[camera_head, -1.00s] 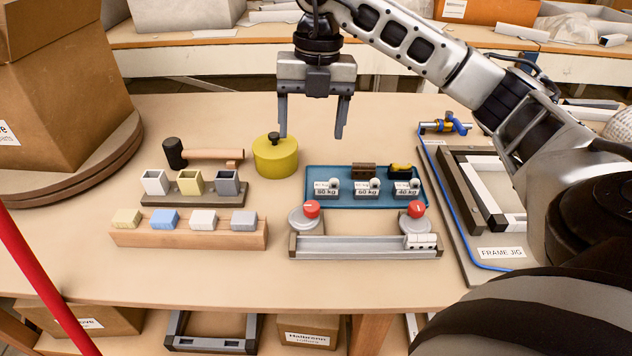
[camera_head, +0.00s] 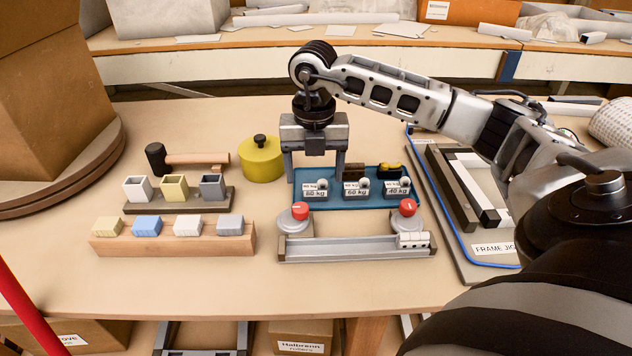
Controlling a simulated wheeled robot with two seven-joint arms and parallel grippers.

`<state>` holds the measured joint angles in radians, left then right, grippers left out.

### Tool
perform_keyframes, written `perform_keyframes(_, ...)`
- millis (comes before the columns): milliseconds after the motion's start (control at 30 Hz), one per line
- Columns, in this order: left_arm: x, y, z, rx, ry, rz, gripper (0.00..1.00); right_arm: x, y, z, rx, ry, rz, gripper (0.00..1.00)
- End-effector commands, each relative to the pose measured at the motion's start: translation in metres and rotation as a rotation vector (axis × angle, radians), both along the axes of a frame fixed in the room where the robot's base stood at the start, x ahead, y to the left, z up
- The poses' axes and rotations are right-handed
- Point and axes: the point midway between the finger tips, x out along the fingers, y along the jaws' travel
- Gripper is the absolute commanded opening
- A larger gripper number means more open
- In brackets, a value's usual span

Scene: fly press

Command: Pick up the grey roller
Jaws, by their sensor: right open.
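The grey block (camera_head: 230,225), which I take to be the grey roller, sits at the right end of a wooden rack (camera_head: 180,245). A yellow block (camera_head: 107,227), a blue block (camera_head: 147,226) and a white block (camera_head: 188,226) sit beside it. My right gripper (camera_head: 314,180) is open and empty, pointing down over the left part of the blue tray, to the right of and behind the grey block. My left gripper is not in view.
A grey cup (camera_head: 212,187) stands in a dark holder behind the rack. A yellow lidded pot (camera_head: 262,160) and a hammer (camera_head: 190,160) lie further back. The blue tray (camera_head: 345,200) holds labelled weights. A metal channel fixture (camera_head: 340,250) with red knobs stands right of the rack.

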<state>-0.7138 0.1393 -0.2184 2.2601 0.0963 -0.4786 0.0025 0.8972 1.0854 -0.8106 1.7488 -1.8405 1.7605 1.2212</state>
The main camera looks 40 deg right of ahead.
Motion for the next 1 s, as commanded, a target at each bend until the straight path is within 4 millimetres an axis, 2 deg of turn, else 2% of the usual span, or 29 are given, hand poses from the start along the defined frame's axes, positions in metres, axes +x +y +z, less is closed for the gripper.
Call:
perform_keyframes(100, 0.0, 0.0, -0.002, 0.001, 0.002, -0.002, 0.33, -0.001, -0.002, -0.02, -0.001, 0.002, -0.001, 0.71)
perform_keyframes(200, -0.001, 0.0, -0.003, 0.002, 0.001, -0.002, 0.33, -0.001, -0.002, -0.029, 0.0, 0.001, -0.001, 0.71)
perform_keyframes(467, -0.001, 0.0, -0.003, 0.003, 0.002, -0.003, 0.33, 0.0, -0.002, -0.032, 0.0, 0.0, 0.0, 0.71)
perform_keyframes(500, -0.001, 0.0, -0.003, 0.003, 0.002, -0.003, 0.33, 0.0, -0.002, -0.032, 0.0, 0.0, 0.0, 0.65)
perform_keyframes(633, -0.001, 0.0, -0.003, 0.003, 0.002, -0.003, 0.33, 0.0, -0.002, -0.031, 0.0, 0.0, 0.0, 0.29)
perform_keyframes(667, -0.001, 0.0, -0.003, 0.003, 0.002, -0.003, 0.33, 0.0, -0.002, -0.031, 0.0, 0.0, 0.0, 0.25)
perform_keyframes(1000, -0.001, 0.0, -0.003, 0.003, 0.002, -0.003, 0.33, 0.0, -0.002, -0.029, 0.0, -0.001, 0.0, 0.25)
